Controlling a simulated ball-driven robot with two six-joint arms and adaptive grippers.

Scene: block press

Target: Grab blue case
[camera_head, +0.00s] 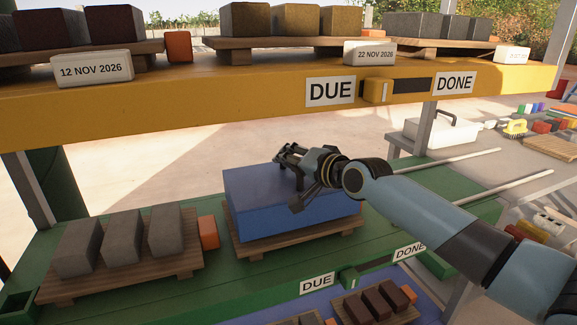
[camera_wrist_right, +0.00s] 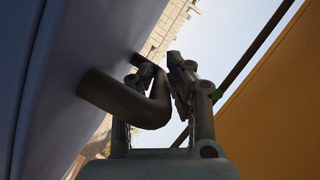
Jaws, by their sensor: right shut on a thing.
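The blue case (camera_head: 290,222) is a large box resting on a wooden pallet (camera_head: 300,240) on the green shelf. My right gripper (camera_head: 288,156) is over the top of the case, toward its far side. In the right wrist view, the blue case (camera_wrist_right: 85,50) fills the left side, and a dark bent handle (camera_wrist_right: 135,102) juts out from it. The gripper and arm hide part of the case's top in the head view. My left gripper is not in view.
Grey blocks (camera_head: 122,240) stand on a pallet to the left, beside an orange block (camera_head: 209,232). A yellow shelf (camera_head: 220,98) crosses above and behind the case. A lower blue shelf holds dark blocks (camera_head: 378,301). Bare green shelf (camera_head: 420,215) lies to the right.

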